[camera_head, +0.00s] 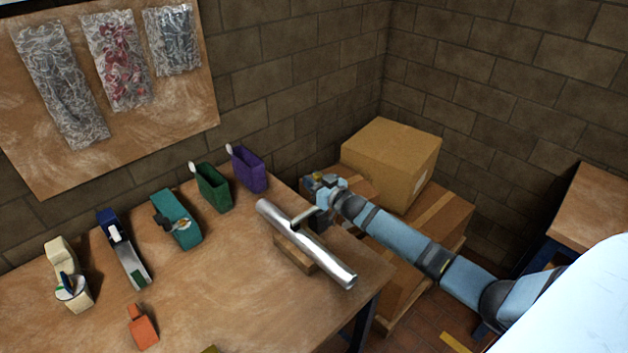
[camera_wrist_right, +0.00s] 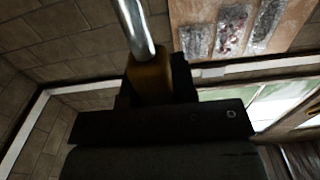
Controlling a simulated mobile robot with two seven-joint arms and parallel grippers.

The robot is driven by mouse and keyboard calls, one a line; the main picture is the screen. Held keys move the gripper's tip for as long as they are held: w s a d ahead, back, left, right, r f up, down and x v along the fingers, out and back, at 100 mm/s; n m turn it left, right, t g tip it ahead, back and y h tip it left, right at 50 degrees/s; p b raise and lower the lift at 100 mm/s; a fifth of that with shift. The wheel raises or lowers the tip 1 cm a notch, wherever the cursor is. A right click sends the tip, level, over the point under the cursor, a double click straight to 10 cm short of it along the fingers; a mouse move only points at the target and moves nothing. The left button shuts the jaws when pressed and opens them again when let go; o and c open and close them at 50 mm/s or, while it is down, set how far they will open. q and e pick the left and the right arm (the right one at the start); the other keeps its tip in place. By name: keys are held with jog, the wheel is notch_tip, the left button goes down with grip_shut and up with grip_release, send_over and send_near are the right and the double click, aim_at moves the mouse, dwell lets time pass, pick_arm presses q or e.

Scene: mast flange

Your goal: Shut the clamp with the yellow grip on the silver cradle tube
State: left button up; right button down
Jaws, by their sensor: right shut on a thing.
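The silver cradle tube (camera_head: 326,262) lies slanted on a wooden cradle (camera_head: 293,254) near the right end of the bench. A small dark green and pale part (camera_head: 306,216) shows at the tube's far side; I cannot tell whether it is the clamp's jaw. My right gripper (camera_head: 322,184) is just beyond the tube, past the bench's right edge. In the right wrist view it is shut on a brownish-yellow grip (camera_wrist_right: 150,80), from which a silver bar (camera_wrist_right: 136,28) extends upward. The clamp's closure is not clear. My left gripper is out of view.
On the bench (camera_head: 215,290) stand a purple bin (camera_head: 250,172), a green bin (camera_head: 213,190), a teal tool (camera_head: 178,218), a blue tool (camera_head: 122,250), a cream tool (camera_head: 68,275) and an orange block (camera_head: 142,328). Cardboard boxes (camera_head: 392,160) stand beyond my right arm.

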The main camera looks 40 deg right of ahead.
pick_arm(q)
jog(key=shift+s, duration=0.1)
pick_arm(e)
jog(key=c, duration=0.9)
grip_release()
jog(key=shift+s, duration=0.1)
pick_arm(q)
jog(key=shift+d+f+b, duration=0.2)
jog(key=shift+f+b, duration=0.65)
pick_arm(e)
jog(key=s, duration=0.4)
jog(key=s+d, duration=0.1)
jog(key=s, duration=0.4)
jog(key=s+d, duration=0.1)
jog(key=s, duration=0.3)
jog(key=shift+s, duration=0.3)
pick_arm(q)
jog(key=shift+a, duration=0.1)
pick_arm(e)
jog(key=shift+a, duration=0.1)
